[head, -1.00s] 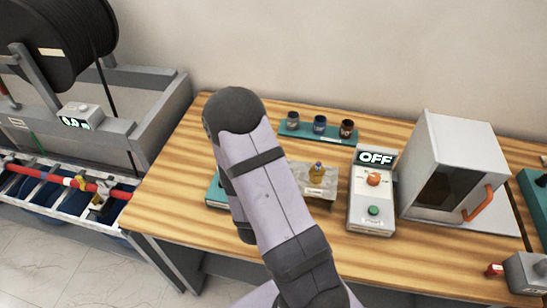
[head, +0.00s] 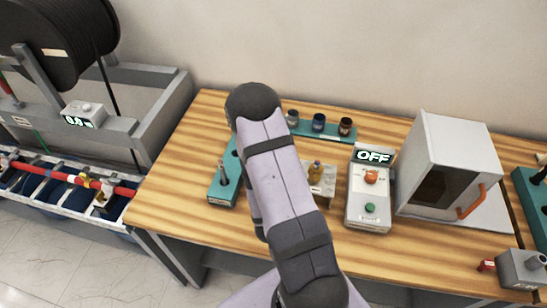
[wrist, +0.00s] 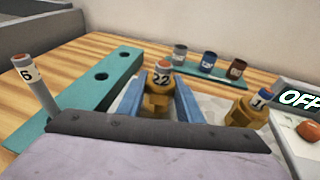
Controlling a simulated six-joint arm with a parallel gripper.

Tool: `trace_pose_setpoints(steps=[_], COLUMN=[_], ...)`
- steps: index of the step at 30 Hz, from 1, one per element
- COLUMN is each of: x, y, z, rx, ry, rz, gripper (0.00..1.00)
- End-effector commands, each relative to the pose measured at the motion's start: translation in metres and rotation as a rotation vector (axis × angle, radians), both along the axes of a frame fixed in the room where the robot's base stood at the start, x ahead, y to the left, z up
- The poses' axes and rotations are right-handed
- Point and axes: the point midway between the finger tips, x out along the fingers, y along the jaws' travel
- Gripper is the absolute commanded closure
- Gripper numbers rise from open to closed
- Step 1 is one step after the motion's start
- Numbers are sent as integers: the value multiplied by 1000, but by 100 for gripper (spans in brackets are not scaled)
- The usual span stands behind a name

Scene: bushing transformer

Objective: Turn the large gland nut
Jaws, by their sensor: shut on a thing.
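The large gland nut (wrist: 157,104) is a brass-coloured piece in the wrist view, with a grey collar marked 22 and an orange top rising from it. The blue fingers of my gripper (wrist: 160,84) stand on either side and are shut on it. It appears upright. In the head view my arm hides the nut and my fingers. A smaller brass gland (wrist: 245,108) with a blue-topped collar marked 1 stands to the right, apart from my fingers; it also shows in the head view (head: 315,172).
A teal rack (wrist: 112,88) with holes lies left, with a rod marked 6 (wrist: 38,85) upright near me. Several cups line a teal strip (wrist: 213,67) behind. A control box reading OFF (head: 369,195) and a white cabinet (head: 450,165) stand right. Bare wood (head: 170,190) lies left.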

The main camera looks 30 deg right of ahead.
Motion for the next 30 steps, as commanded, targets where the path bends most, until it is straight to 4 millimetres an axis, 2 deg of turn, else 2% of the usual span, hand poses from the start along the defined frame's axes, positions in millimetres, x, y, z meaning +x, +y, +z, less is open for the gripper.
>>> trace_pose_setpoints(steps=[1, 2, 9, 20, 30], x=[-1, -1, -1, -3, -22], y=[0, 0, 0, 2, 15], z=[-2, -2, -1, 2, 9], rx=[1, 1, 1, 2, 2], ry=[6, 6, 3, 3, 6], rz=[-1, -1, -1, -1, 0], gripper=[65, 58, 1, 0, 0])
